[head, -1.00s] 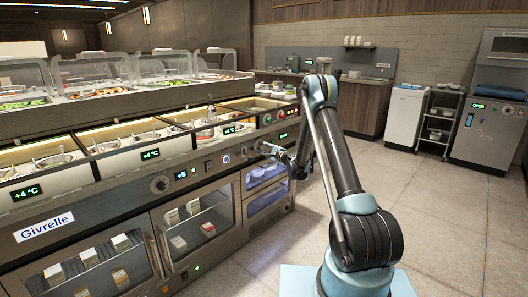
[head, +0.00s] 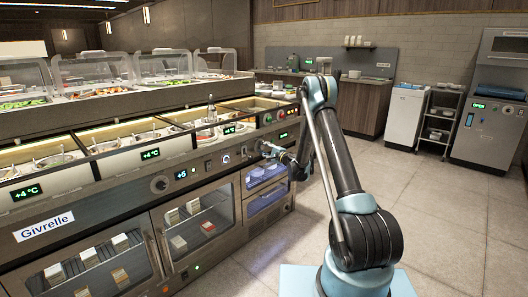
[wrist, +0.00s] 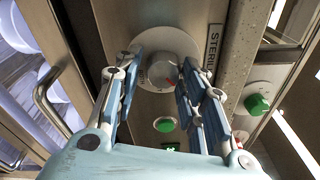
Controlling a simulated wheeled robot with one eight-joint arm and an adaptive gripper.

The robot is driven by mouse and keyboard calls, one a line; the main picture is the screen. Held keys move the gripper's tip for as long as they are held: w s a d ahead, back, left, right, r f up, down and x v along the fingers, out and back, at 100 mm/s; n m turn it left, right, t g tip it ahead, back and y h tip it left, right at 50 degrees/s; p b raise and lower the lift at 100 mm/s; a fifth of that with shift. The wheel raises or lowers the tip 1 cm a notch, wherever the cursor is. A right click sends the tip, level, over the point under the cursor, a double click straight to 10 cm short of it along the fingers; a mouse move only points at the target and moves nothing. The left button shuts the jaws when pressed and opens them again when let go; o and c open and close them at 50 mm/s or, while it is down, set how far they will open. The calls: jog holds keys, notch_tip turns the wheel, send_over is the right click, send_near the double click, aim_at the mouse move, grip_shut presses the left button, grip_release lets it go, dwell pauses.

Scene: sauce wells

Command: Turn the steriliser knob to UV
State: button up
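The steriliser knob (wrist: 163,74) is a pale round dial with a red mark on the metal panel in the wrist view. A partly hidden sign (wrist: 211,52) beginning "STERI" is to its right. My gripper (wrist: 161,73) is at the dial, with one finger on each side of the knob's middle. I cannot tell whether the fingers press on it. The dial's lettering is mostly hidden or too small to read.
A green button (wrist: 164,124) sits just below the dial, between my fingers. A green knob (wrist: 257,104) is on the panel further right. A door handle (wrist: 50,100) stands out at the left. The floor (head: 440,220) right of the counter is clear.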

jog(key=shift+o, duration=0.2)
jog(key=shift+d, duration=0.1)
jog(key=v, duration=1.2)
jog(key=s+r+n+g+h, duration=0.1)
jog(key=s+r+n+g, duration=0.3)
jog(key=s+r, duration=0.55)
jog(key=s+d+r+n+g+h, duration=0.1)
jog(key=s+d+r+n, duration=0.15)
jog(key=s, duration=0.35)
jog(key=s+d+r+n+g+h, duration=0.1)
jog(key=s+d+r+n+h, duration=0.1)
jog(key=s+r, duration=0.35)
jog(key=s+d+f+n+g+h, duration=0.1)
jog(key=s+d+f+h, duration=0.2)
jog(key=s, duration=0.9)
jog(key=s+d+f+n+g+h, duration=0.1)
jog(key=s+d+f+g+h, duration=0.1)
jog(key=s+d, duration=0.7)
jog(key=s+d+f+n+g+h, duration=0.1)
jog(key=s+d+f, duration=0.4)
jog(key=s, duration=1.2)
jog(key=d+n+h, duration=0.1)
jog(key=h, duration=0.1)
jog(key=shift+s+d+f+g+h, duration=0.2)
jog(key=shift+d+g+h, duration=0.1)
jog(key=shift+h, duration=0.1)
